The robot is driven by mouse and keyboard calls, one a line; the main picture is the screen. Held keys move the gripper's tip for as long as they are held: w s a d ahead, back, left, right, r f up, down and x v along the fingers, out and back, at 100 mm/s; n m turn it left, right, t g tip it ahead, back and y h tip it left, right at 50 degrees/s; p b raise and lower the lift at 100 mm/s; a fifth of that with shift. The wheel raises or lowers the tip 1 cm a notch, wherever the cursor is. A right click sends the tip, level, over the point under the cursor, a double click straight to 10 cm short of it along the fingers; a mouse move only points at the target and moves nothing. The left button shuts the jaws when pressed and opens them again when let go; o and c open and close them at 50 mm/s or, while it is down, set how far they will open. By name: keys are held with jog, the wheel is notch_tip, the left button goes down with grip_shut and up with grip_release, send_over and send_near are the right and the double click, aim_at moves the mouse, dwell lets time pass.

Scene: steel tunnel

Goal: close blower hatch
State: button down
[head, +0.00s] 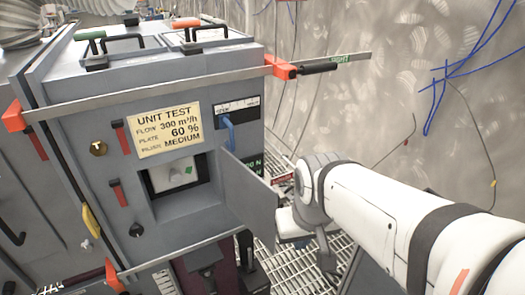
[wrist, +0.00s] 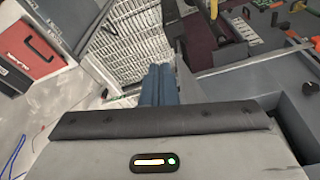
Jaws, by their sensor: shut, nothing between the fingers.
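The blower hatch (head: 248,200) is a plain grey panel that stands open, swung outward from the right side of a square opening (head: 180,183) in the blower unit (head: 85,155). A small gauge-like plate with a green mark shows inside the opening. My white arm comes in from the right, and its end is partly hidden behind the hatch in the head view. In the wrist view my gripper's blue fingers (wrist: 153,72) are together, with nothing between them, above the floor grating. I cannot tell whether they touch the hatch.
A metal bar with orange clamps (head: 150,92) crosses the unit's upper front. A blue-handled part (head: 228,130) sits just above the hatch. Floor grating (head: 300,265) lies below my arm. A wrinkled light wall (head: 345,110) with hanging cables stands at right. A red box (wrist: 28,52) shows in the wrist view.

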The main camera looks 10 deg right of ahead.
jog(key=shift+s, duration=0.2)
jog(key=shift+d, duration=0.1)
jog(key=w+d+r+m+g+y+p, duration=0.2)
jog(key=w+d+r+m, duration=0.2)
jog(key=w+m, duration=0.4)
jog(key=w+d+r+m+g+y+p, duration=0.2)
jog(key=w+d+r+m, duration=0.15)
jog(key=w+m, duration=0.45)
jog(key=s+a+f+n, duration=0.1)
jog(key=a+f, duration=0.5)
jog(key=f, duration=0.3)
jog(key=shift+a+f, duration=0.25)
jog(key=shift+f, duration=0.05)
jog(key=shift+s, duration=0.15)
